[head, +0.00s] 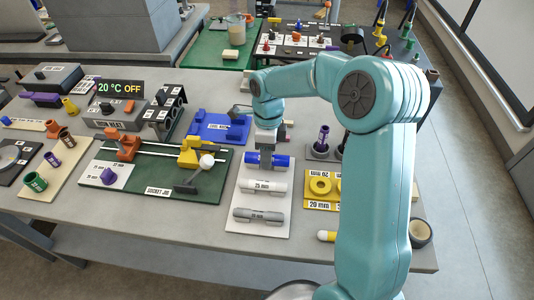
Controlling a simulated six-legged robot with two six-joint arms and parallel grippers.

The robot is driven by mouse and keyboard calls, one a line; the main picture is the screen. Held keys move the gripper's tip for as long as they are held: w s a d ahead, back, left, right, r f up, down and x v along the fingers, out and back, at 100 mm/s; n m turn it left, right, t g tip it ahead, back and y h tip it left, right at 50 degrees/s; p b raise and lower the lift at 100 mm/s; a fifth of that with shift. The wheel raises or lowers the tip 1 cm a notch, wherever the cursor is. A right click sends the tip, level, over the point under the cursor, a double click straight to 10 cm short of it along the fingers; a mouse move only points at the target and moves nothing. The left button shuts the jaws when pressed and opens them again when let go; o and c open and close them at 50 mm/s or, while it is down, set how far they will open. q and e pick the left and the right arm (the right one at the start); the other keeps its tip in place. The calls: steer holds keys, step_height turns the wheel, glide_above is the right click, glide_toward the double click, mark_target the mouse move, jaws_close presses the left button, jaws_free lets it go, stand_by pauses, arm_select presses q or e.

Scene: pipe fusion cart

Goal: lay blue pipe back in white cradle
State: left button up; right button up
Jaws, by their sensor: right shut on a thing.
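The blue pipe (284,161) lies across the far end of the white cradle board (258,210). My right gripper (266,160) points down over the middle of the pipe and is shut on it. The fingers hide the pipe's middle. I cannot tell whether the pipe rests in its seat or hangs just above it. A white pipe (262,186) labelled 25 mm and a grey pipe (258,215) lie on the same board, nearer to me. My left gripper is not in view.
The green socket jig (205,188) with a white ball-ended lever (207,161) stands close left of the board. A yellow 20 mm tray (320,203) and a dark holder with purple fittings (322,138) are close right. The table front is mostly bare.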

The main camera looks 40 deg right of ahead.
steer(key=o, duration=1.1)
steer(key=r, duration=0.5)
steer(key=w+d+r+p, duration=0.1)
steer(key=r, duration=0.4)
steer(key=d+r, duration=0.1)
steer(key=r, duration=0.5)
steer(key=shift+w, duration=0.25)
steer(key=shift+s+a, duration=0.1)
steer(key=shift+a, duration=0.05)
